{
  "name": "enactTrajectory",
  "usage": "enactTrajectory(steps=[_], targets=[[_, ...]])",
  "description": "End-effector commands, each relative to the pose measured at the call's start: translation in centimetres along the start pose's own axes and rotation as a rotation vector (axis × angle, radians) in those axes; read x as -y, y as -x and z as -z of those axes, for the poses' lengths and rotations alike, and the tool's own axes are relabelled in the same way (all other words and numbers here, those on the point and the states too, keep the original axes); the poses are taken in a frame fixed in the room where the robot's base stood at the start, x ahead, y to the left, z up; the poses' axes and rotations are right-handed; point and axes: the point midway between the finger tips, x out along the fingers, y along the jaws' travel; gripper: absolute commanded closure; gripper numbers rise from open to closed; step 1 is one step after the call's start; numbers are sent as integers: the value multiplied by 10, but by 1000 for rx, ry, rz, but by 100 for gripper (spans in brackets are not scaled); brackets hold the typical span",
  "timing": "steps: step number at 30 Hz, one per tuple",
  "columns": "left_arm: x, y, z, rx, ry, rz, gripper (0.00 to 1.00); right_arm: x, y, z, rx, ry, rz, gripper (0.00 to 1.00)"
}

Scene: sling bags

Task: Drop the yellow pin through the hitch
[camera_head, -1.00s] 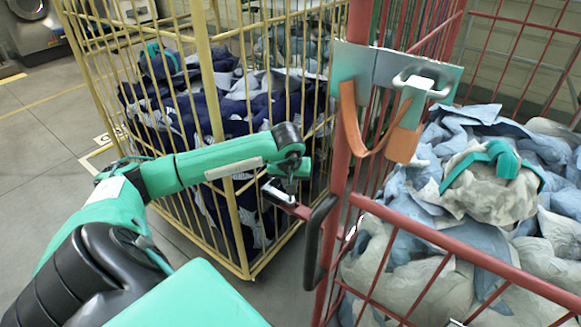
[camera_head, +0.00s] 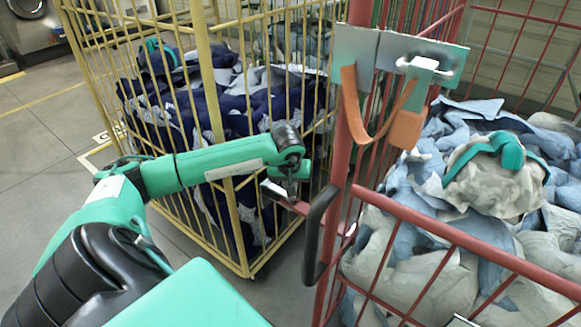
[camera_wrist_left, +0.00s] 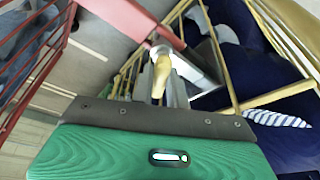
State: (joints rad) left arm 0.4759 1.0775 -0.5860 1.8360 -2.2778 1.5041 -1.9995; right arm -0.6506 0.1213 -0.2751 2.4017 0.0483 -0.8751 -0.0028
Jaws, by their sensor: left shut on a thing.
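My left gripper (camera_head: 278,188) is low in the gap between the yellow cage cart (camera_head: 232,225) and the red cage cart (camera_head: 338,170). In the left wrist view it is shut on the yellow pin (camera_wrist_left: 161,74). The pin's far end is close to a pale metal bracket (camera_wrist_left: 168,47) at the end of a red bar (camera_wrist_left: 135,18). The red bar also shows in the head view (camera_head: 303,209), reaching from the red cart toward the yellow one. I cannot tell whether the pin tip is inside the hitch opening. My right gripper is out of view.
The yellow cart holds dark blue laundry (camera_head: 240,105); the red cart holds pale and light blue laundry (camera_head: 400,240). A black handle (camera_head: 316,235) stands close right of my gripper. A metal plate with an orange strap (camera_head: 350,105) is on the red cart's post. Floor is clear at left.

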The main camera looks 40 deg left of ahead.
Motion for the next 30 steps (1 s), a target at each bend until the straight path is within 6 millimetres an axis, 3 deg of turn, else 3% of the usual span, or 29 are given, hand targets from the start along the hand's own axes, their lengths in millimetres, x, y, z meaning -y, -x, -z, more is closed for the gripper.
enactTrajectory(steps=[11,12,15,25,30], targets=[[1,-5,-2,6,2,2,100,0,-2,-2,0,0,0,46],[1,-5,-2,6,2,2,77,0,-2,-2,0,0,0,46],[1,-5,-2,5,2,3,59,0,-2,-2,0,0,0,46],[2,-4,-1,4,3,3,59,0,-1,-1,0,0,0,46],[3,8,4,0,5,3,59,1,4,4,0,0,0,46]])
